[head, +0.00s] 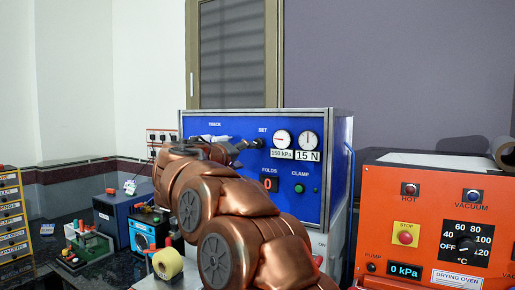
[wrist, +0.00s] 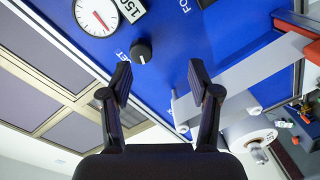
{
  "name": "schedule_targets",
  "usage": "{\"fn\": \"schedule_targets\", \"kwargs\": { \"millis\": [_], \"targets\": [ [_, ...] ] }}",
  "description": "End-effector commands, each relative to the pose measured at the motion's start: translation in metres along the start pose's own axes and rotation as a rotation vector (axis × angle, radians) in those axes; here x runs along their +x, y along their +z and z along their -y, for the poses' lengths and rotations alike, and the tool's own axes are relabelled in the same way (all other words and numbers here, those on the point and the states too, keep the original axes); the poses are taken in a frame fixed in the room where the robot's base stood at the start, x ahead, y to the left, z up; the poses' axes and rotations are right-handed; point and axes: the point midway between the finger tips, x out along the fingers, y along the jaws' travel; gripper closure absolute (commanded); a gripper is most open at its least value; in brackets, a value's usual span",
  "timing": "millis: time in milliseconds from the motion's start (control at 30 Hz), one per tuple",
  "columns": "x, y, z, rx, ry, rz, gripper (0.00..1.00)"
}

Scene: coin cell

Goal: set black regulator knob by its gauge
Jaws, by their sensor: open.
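The black regulator knob (head: 258,142) sits under the word SET on the blue panel, left of its round white gauge (head: 281,139), which is labelled 150 kPa. In the wrist view the knob (wrist: 141,52) shows a small white mark, and the gauge (wrist: 97,14) shows a red needle and is cut by the picture's edge. My gripper (wrist: 160,80) is open and empty. The knob lies beyond the fingertips, closer to the left finger, with no visible contact. In the head view my copper arm reaches up to the panel and the fingers are hard to make out.
An orange drying oven (head: 380,215) stands at the right. A grey roller part (wrist: 225,97) is right of the fingers in the wrist view.

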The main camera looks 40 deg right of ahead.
Motion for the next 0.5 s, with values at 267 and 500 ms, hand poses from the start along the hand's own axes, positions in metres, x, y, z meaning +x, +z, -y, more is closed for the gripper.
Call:
{"fn": "schedule_targets", "kwargs": {
  "millis": [267, 500],
  "targets": [
    [0.017, -0.015, -0.025, 0.019, 0.083, -0.027, 0.38],
    [0.049, -0.018, -0.028, 0.018, 0.08, -0.028, 0.38]
  ]
}}
